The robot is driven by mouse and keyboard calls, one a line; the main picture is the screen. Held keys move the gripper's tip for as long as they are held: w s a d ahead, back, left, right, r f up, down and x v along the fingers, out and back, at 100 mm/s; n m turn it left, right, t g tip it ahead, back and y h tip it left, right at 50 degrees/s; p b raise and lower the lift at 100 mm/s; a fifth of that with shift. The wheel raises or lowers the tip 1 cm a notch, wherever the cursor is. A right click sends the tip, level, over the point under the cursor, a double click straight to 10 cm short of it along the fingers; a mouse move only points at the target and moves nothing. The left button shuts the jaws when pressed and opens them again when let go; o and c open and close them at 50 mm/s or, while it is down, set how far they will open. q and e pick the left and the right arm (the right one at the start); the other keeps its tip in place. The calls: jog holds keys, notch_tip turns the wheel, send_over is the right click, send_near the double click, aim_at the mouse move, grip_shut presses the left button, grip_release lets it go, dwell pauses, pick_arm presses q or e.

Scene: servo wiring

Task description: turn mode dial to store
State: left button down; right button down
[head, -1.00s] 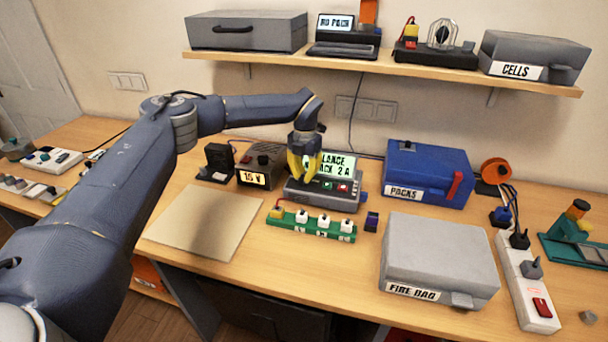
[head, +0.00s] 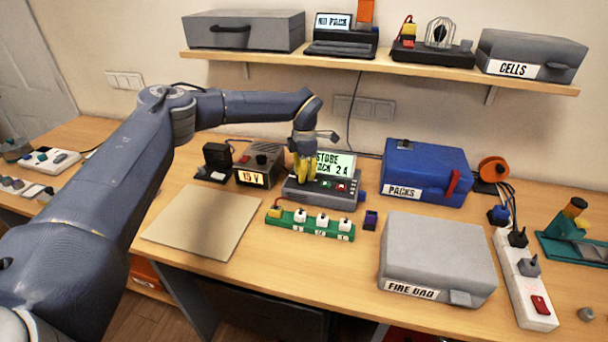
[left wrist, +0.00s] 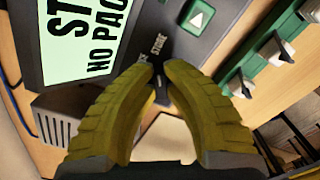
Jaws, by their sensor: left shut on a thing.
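The grey charger (head: 318,199) stands on the bench in the head view. Its lit screen (head: 340,164) reads "STORE" on the top line, partly covered by my gripper. The screen (left wrist: 85,38) also shows in the left wrist view, cut off, with "ST" and "NO PAC". My left gripper (head: 303,180) points down at the charger's left part, its yellow fingers closed on the mode dial (left wrist: 160,93). The dial is mostly hidden between the fingers. A "STORE" label is printed on the panel just beyond the fingertips in the left wrist view. My right gripper is not in view.
A green balance board (head: 310,227) lies in front of the charger. A power supply (head: 259,166) stands at its left and a blue PACKS box (head: 425,170) at its right. The grey FIRE BAG box (head: 438,250) is at front right. A beige mat (head: 200,222) lies bare at left.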

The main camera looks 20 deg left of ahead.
pick_arm(q)
jog(key=shift+m, duration=0.3)
dwell(0.4)
jog(key=c, duration=1.4)
grip_release()
jog(key=shift+c, duration=0.2)
notch_tip(320, 180, up, 12)
